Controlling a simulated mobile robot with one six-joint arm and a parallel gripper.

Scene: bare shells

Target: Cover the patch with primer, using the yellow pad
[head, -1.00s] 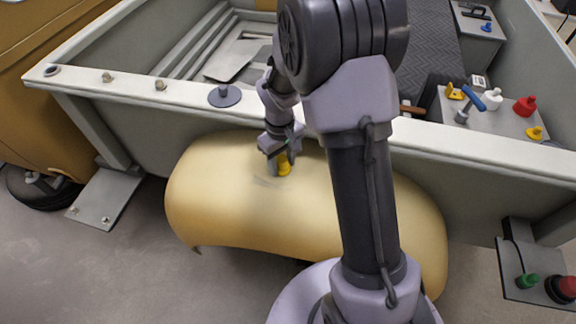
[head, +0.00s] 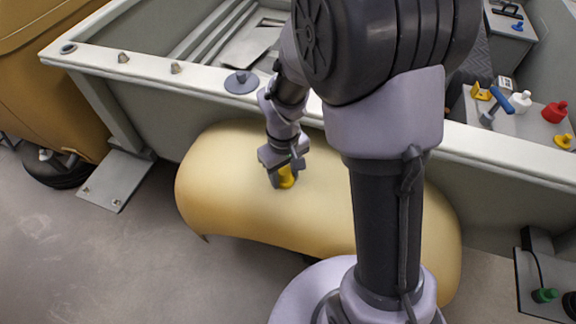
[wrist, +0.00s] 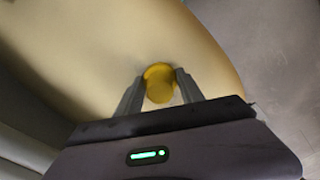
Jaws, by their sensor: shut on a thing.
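My gripper (head: 283,181) is shut on the yellow pad (head: 287,177). The pad is at the upper middle of a tan curved panel (head: 330,215), touching it or very close; I cannot tell which. In the wrist view the pad (wrist: 159,84) shows as a round yellow knob between the two grey fingers of my gripper (wrist: 159,79), with the tan panel (wrist: 90,45) behind it. The pad's underside is hidden. I cannot make out the patch's outline or any primer edge; the gripper hides part of the surface.
A grey shell with a pale rim (head: 190,70) stands behind the panel. A dark disc with a knob (head: 241,84) lies on its rim. At right, a shelf holds a blue-handled tool (head: 497,106), a white bottle (head: 520,101) and a red bottle (head: 555,112).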

